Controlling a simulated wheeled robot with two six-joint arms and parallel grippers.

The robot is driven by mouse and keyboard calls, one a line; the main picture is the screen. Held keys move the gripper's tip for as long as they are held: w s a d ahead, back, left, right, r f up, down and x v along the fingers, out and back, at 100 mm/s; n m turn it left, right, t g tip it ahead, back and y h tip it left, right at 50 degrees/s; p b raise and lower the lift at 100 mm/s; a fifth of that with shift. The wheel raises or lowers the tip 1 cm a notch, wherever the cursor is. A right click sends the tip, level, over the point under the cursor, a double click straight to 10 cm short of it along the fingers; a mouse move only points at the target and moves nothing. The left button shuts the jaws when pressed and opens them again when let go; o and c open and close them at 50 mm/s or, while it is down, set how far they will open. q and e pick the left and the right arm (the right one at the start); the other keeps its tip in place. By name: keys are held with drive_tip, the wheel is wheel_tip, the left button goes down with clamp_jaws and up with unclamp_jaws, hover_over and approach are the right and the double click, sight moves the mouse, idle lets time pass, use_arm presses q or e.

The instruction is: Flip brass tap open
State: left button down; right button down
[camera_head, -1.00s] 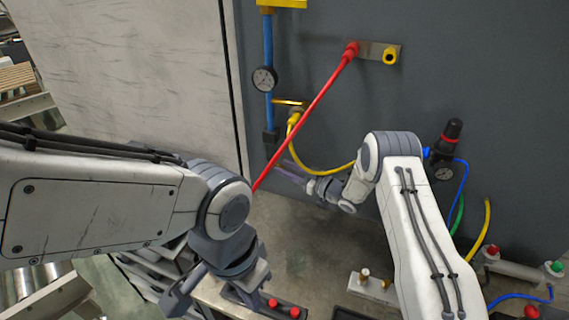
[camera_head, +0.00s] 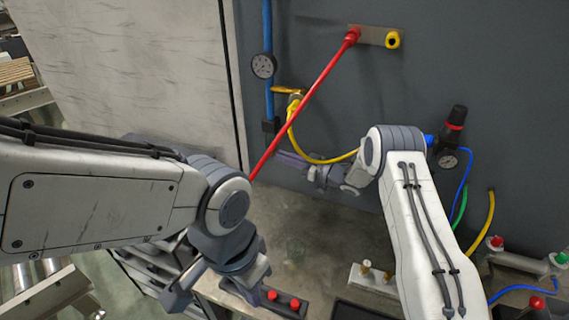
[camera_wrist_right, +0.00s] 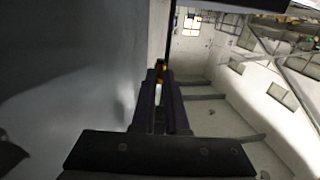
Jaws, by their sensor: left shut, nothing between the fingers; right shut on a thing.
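The brass tap (camera_head: 288,89) shows as a small brass-orange piece on the wall, beside the blue pipe and above the yellow hose. My right gripper (camera_head: 278,154) is below it in the head view, its fingers pointing left and apart from the tap there. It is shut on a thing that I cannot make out. In the right wrist view its fingers (camera_wrist_right: 159,82) are close together, with a small orange-brown patch at their tips. My left gripper (camera_head: 173,298) is low at the left, shut and empty, away from the tap.
A red lance (camera_head: 305,100) slants from the wall bracket (camera_head: 372,36) down past my right fingertips. A gauge (camera_head: 263,66) sits on the blue pipe (camera_head: 268,100). The yellow hose (camera_head: 312,157) loops near my right gripper. A regulator (camera_head: 453,130) stands right of my right arm.

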use_arm(q)
drive_tip(key=shift+f, duration=0.45)
use_arm(e)
drive_tip(key=shift+r, duration=0.1)
drive_tip(key=c, duration=0.9)
unclamp_jaws()
drive_tip(key=shift+c, duration=0.2)
drive_tip(key=shift+d, duration=0.15)
use_arm(q)
drive_tip(key=shift+f+b, duration=1.9)
drive_tip(key=shift+b, duration=0.1)
use_arm(e)
drive_tip(key=v, duration=1)
drive_tip(key=shift+d, duration=0.2)
